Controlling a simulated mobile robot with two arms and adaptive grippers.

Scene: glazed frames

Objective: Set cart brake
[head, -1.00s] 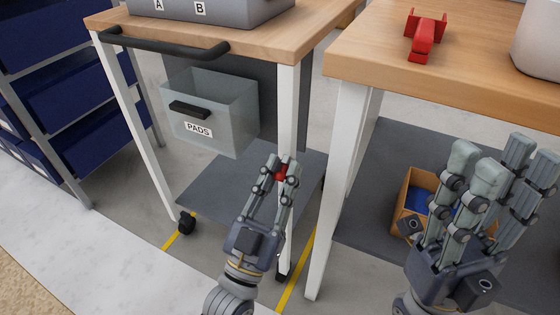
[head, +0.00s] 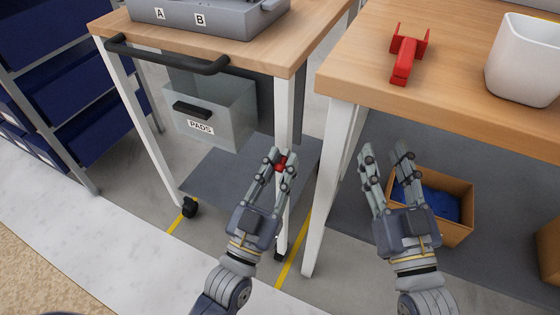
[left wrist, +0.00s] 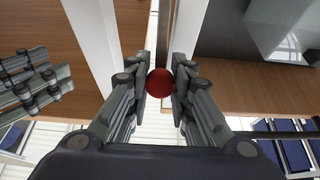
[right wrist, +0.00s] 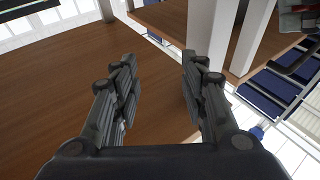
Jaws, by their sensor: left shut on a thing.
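The cart (head: 262,54) has a wooden top, white legs, a black push handle (head: 165,55) and a grey lower shelf. A red knob (head: 281,163) sits by the cart's near right leg; it shows as a red ball in the left wrist view (left wrist: 160,83). My left gripper (head: 281,157) is shut on the red knob, with one finger on each side of it. What the knob is fixed to is hidden. My right gripper (head: 388,150) is open and empty, in front of the workbench's lower shelf.
A wooden workbench (head: 345,75) stands right of the cart, with a red clamp-like tool (head: 405,62) and a white bin (head: 525,62) on it. An orange box (head: 455,230) with blue contents sits below. A clear PADS bin (head: 232,118) hangs under the cart top. Blue-bin shelving (head: 50,95) is at left.

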